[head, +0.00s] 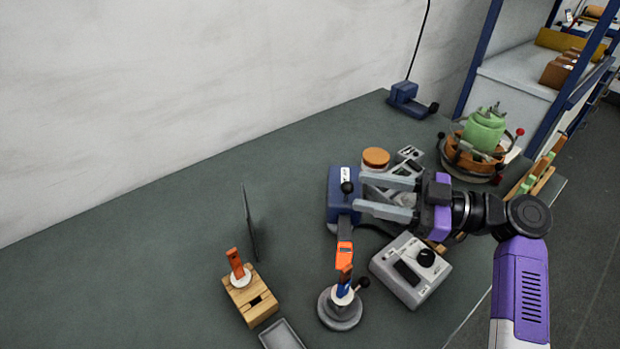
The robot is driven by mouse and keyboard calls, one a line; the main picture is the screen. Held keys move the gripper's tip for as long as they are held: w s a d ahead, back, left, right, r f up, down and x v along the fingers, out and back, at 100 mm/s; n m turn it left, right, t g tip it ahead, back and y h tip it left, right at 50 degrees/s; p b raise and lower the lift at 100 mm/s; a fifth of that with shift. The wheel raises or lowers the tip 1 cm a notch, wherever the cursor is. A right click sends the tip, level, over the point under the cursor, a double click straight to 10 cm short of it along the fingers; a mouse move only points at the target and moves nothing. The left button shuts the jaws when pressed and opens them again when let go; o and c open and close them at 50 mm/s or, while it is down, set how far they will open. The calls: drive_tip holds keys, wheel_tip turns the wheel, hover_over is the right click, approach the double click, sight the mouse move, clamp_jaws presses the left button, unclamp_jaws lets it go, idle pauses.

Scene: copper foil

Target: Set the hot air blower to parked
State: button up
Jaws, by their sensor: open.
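A blue boxy device (335,208) with a white label and a black ball knob (347,187) stands on the bench near the centre; it looks like the hot air blower, but I cannot read its label. My gripper (357,191) reaches in from the right with its two grey fingers apart, pointing left. The fingertips are at the device's right side, and the knob appears just beyond the gap between them. I cannot tell whether they touch it. Nothing shows held between the fingers. The fingers hide part of the items behind them.
A round grey stand (340,311) with an orange and blue piece is in front. A grey control box (411,270) sits below my gripper. A wooden block (250,298) and a thin upright panel (249,225) stand left. A green pot (484,130) is back right. The bench's left is clear.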

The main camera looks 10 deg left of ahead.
sight(345, 187)
drive_tip(key=a+p, duration=0.1)
drive_tip(key=a, duration=0.6)
drive_tip(key=shift+w+a+p, duration=0.15)
drive_tip(key=shift+a+p, duration=0.15)
drive_tip(key=shift+p, duration=0.05)
drive_tip(key=shift+c, duration=0.2)
clamp_jaws()
idle(0.9)
